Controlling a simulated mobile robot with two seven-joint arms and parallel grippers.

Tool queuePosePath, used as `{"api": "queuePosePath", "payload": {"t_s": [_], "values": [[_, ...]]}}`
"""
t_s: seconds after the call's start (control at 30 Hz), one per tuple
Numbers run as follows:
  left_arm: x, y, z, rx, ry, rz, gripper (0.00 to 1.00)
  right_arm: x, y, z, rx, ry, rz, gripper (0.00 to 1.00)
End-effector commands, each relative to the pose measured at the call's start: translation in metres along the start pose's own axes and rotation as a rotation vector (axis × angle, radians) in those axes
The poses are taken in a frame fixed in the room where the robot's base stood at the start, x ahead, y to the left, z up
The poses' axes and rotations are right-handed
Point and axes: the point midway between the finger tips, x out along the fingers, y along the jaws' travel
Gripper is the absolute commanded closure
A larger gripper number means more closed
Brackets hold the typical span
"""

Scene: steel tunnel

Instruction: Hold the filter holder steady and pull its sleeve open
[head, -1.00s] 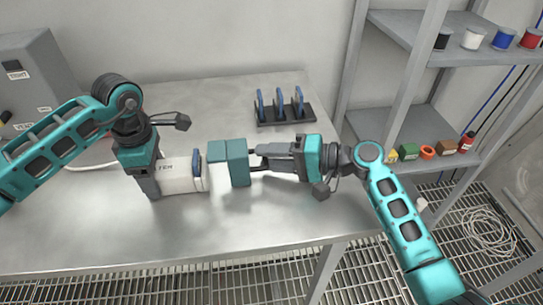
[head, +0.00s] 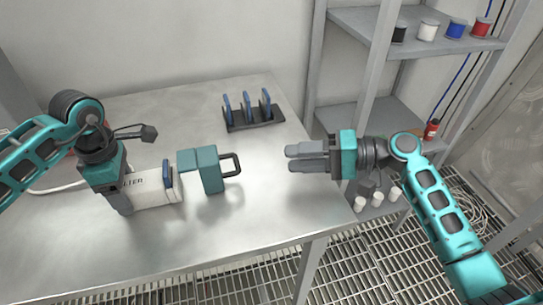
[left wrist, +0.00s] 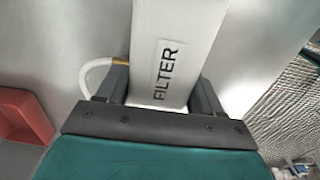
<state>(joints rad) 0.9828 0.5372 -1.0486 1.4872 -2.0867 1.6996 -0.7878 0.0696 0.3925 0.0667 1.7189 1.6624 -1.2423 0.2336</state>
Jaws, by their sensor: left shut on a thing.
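The white filter holder (head: 150,193), marked FILTER, lies on the steel table; the label also shows in the left wrist view (left wrist: 166,70). My left gripper (head: 121,196) is shut on its left end, with a finger on either side. A blue plate (head: 167,178) stands up near the holder's right end. The teal sleeve (head: 209,172) is at that end, with a dark loop handle (head: 239,165) on its right side. I cannot tell how far the sleeve covers the holder. My right gripper (head: 289,158) is empty, right of the handle and clear of it, its fingertips slightly apart.
A dark rack (head: 252,122) with several blue plates stands at the back of the table (head: 230,235). Shelves (head: 365,115) with spools are at the right. The table's front edge lies below the holder. A red object (left wrist: 20,115) and a pale cable (left wrist: 88,75) are near my left gripper.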

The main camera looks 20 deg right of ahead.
Motion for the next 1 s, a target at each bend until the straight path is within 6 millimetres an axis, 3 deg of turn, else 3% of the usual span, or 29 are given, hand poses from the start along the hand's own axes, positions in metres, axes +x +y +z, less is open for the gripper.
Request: {"api": "queuePosePath", "payload": {"t_s": [0.23,0.27,0.53,0.83,1.0], "values": [[0.000,0.000,0.001,0.002,-0.001,-0.001,0.70,0.000,0.000,0.000,0.000,0.000,0.000,0.63],[0.000,0.000,0.001,0.002,-0.001,-0.001,0.31,0.000,0.000,0.000,0.000,0.000,0.000,0.63],[0.000,0.000,0.000,0.001,0.000,-0.001,0.05,0.000,0.000,0.000,0.000,0.000,0.000,0.63],[-0.003,0.000,0.000,0.001,0.000,0.000,0.04,0.000,0.000,0.000,0.000,0.000,0.000,0.63],[-0.024,0.001,0.000,0.001,-0.001,0.005,0.04,0.000,0.000,0.000,0.000,0.000,0.000,0.63]]}}
